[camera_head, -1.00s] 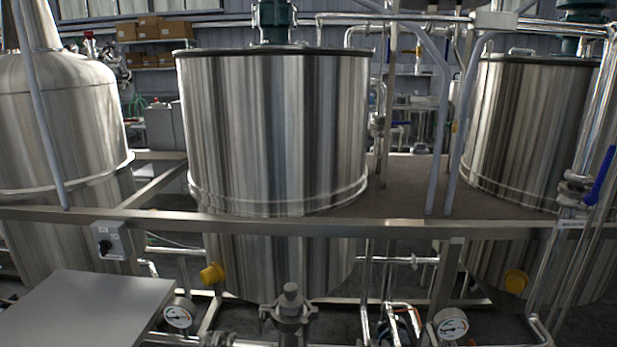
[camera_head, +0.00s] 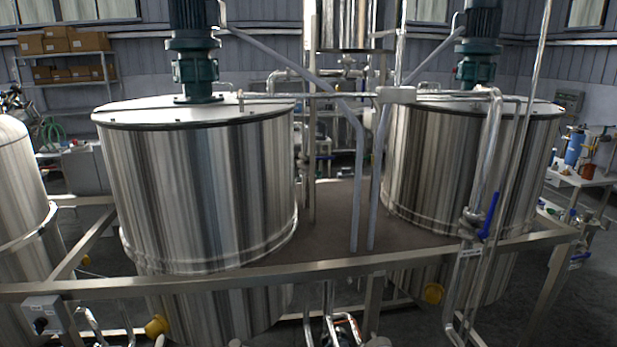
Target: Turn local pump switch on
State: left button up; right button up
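A small grey switch box (camera_head: 45,315) with a black rotary knob (camera_head: 40,325) is fixed to the front frame rail (camera_head: 200,281) at the lower left. The knob's exact setting is too small to tell. Neither of my grippers shows in the head view.
Two large steel tanks (camera_head: 205,190) (camera_head: 450,170) with green motors stand behind the rail. A pipe with a blue valve handle (camera_head: 490,215) rises at the right. Shelves with boxes (camera_head: 70,42) stand at the back left.

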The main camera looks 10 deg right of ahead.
aim_at(40, 323)
jog(key=i+l+z, duration=0.15)
jog(key=l+z, duration=0.2)
jog(key=i+l+z, duration=0.2)
jog(key=l+z, duration=0.2)
jog(key=i+l+z, duration=0.2)
jog(key=l+z, duration=0.15)
jog(key=l+u, duration=0.1)
jog(key=u, duration=2.55)
jog(key=j, duration=0.35)
jog(key=i+j+z, duration=0.1)
jog(key=j, duration=0.2)
jog(key=i+j+z, duration=0.1)
jog(key=j, duration=0.25)
jog(key=i+j+z, duration=0.1)
jog(key=j, duration=0.25)
jog(key=i+j+z, duration=0.1)
jog(key=j, duration=0.25)
